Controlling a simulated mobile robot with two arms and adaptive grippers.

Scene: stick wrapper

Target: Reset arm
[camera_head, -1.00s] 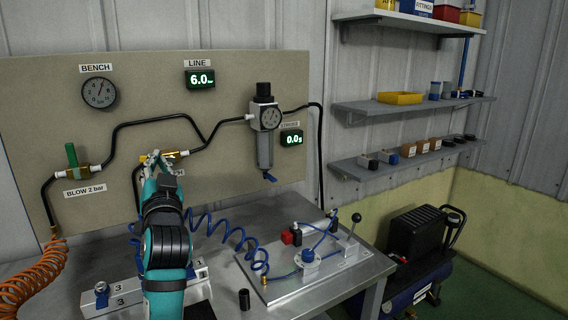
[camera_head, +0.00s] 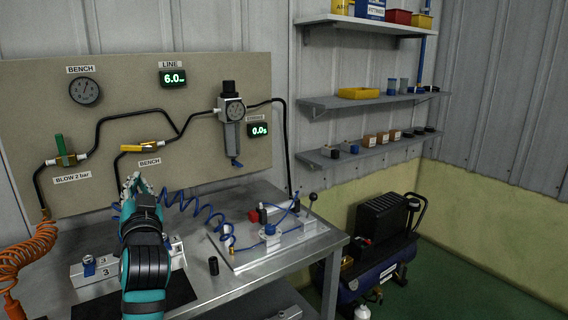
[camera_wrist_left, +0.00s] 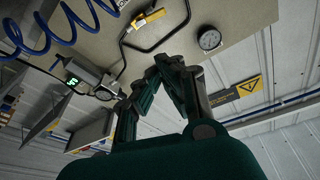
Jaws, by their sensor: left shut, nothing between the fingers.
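My left gripper (camera_head: 134,184) is in front of the beige panel (camera_head: 240,80), just below the yellow-handled valve (camera_head: 143,146) with the BENCH label. Its fingers come together and hold nothing. In the left wrist view the gripper (camera_wrist_left: 166,66) shows with its fingertips meeting, and the same valve (camera_wrist_left: 148,18) is above, apart from the tips. My right gripper is not in view.
A steel bench (camera_head: 275,259) carries a plate (camera_head: 250,254) with a lever and fittings, a black cylinder (camera_head: 213,265) and a numbered block (camera_head: 85,272). A blue coiled hose (camera_head: 196,200) runs behind my arm. A compressor (camera_head: 380,270) stands on the floor at right.

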